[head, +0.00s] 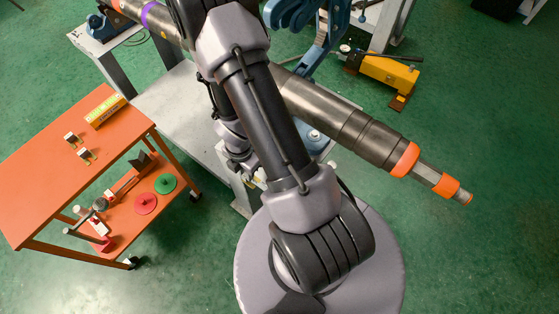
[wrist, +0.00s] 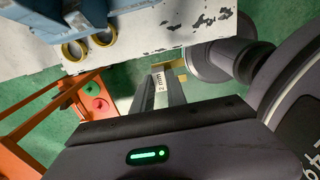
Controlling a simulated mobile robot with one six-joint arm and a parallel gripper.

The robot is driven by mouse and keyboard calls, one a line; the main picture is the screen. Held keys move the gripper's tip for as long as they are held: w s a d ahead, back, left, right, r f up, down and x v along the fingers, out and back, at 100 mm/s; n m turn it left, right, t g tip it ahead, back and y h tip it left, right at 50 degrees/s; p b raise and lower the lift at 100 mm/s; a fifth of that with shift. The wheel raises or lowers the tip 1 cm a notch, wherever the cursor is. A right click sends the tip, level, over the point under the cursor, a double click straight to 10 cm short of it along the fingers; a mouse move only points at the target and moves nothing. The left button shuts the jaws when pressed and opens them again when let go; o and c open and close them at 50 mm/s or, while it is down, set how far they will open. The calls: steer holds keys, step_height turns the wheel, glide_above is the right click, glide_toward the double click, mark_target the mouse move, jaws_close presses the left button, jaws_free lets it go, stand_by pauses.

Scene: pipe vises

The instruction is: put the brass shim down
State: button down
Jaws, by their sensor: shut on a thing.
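In the wrist view my gripper (wrist: 163,92) is shut on the brass shim (wrist: 159,80). The shim carries a white label reading "2 mm", and brass-coloured edges show just beyond the fingertips. It is held in the air, with green floor behind it. In the head view my arm hides most of the gripper and I cannot make out the held shim. Two small pieces with white labels, (head: 72,138) and (head: 86,154), lie on the orange cart top (head: 50,170).
A yellow box (head: 105,111) lies at the cart top's back edge. The lower shelf holds a red disc (head: 145,203), a green disc (head: 166,184) and tools. A worn pale bench (wrist: 150,35) with blue vise parts and two brass rings is close by. A long pipe (head: 340,120) crosses behind my arm.

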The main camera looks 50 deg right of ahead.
steer(key=s+d, duration=0.1)
steer(key=d, duration=0.1)
steer(key=s+d, duration=0.1)
steer(key=d, duration=0.1)
steer(key=s+d, duration=0.1)
steer(key=d, duration=0.1)
steer(key=shift+s+d+f, duration=0.1)
steer(key=shift+d+f, duration=0.2)
steer(key=shift+d, duration=0.1)
steer(key=shift+s+d+f, duration=0.15)
steer(key=shift+d, duration=0.1)
step_height(320, 180, down, 4)
steer(key=b, duration=0.4)
steer(key=shift+r, duration=0.4)
steer(key=shift+f, duration=0.3)
steer(key=c, duration=1.3)
jaws_free()
steer(key=shift+r, duration=0.1)
steer(key=shift+c, duration=0.2)
steer(key=shift+r, duration=0.1)
